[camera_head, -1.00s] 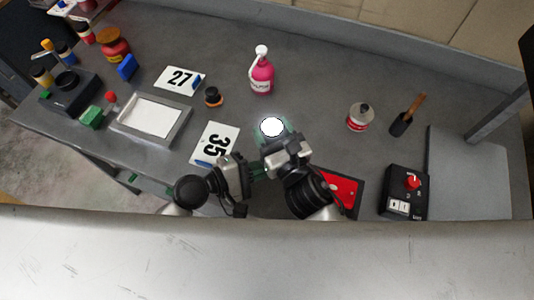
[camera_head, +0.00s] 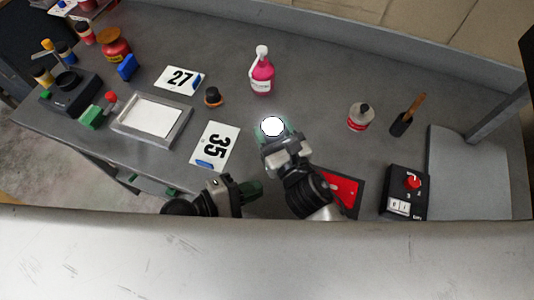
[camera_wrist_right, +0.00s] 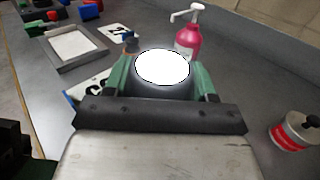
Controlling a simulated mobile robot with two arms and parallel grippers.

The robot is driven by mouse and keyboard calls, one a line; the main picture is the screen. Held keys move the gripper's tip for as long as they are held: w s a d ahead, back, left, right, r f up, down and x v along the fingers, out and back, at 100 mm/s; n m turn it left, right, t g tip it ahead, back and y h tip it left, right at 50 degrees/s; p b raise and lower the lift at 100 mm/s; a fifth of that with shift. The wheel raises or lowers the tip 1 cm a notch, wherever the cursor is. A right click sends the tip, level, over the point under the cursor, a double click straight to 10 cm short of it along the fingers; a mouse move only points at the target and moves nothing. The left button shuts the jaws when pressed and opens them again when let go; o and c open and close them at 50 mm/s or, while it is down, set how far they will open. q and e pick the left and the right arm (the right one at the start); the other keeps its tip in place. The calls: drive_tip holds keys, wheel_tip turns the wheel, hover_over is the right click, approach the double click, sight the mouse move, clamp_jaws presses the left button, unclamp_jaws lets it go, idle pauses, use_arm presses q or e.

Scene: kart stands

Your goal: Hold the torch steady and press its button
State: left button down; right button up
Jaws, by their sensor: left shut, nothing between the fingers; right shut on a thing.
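The torch (camera_head: 272,126) shows its round, bright white face, lit up, above the middle of the table. My right gripper (camera_head: 274,133) is shut on it, with a green finger on each side. In the right wrist view the torch (camera_wrist_right: 162,67) sits between the green fingers of this gripper (camera_wrist_right: 163,82), its white end facing up. Its button is not visible. My left gripper (camera_head: 257,189) is shut and empty, below and apart from the torch, near the table's front edge.
A pink pump bottle (camera_head: 262,76) stands behind the torch. A red-and-white can (camera_head: 360,117), a black switch box (camera_head: 404,191) and a red plate (camera_head: 346,190) are on the right.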

use_arm(q)
drive_tip(key=shift+s, duration=0.1)
use_arm(e)
drive_tip(key=o, duration=1.1)
drive_tip(key=shift+o, duration=0.2)
